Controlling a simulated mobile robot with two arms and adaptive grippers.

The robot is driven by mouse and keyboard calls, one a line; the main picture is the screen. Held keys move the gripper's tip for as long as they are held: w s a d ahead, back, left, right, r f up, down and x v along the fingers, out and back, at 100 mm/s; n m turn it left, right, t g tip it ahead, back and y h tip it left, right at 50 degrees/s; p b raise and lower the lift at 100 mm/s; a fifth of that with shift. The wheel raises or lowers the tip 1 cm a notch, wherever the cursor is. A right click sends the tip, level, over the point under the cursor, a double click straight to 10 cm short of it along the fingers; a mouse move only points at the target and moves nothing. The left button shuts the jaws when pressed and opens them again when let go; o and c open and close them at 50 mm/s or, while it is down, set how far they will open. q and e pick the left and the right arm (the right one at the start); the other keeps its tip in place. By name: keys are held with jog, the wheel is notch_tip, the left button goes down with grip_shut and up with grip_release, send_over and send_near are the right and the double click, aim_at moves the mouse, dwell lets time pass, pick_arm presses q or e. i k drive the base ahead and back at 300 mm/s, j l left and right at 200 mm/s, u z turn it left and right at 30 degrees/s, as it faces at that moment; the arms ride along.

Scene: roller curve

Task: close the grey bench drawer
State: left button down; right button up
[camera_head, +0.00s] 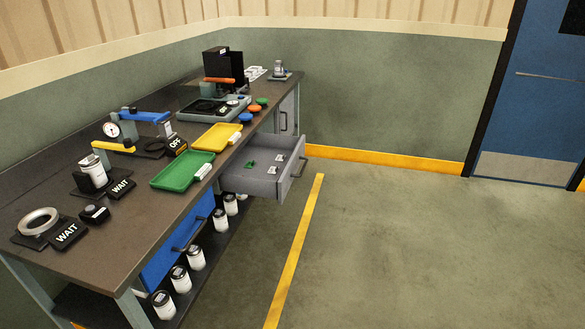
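The grey bench drawer (262,187) is pulled out from the front of the long bench, near its far end. It sticks out over the floor toward the right. Its bar handle (298,168) is on the front panel at the right. A small green part (250,165) and small white-labelled items (279,157) lie inside it. Neither of my grippers is in the picture.
The dark bench top (135,228) holds a green tray (182,171), a yellow tray (216,137) and several devices. A blue drawer front (165,257) sits below, with white jars (196,258) on the lower shelf. The floor (400,240) to the right is clear.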

aim_at(264, 149)
jog(key=l+u, duration=0.1)
jog(key=u, duration=0.25)
jog(key=i+l+u, duration=0.7)
jog(key=i+l, duration=0.1)
jog(key=i, duration=0.05)
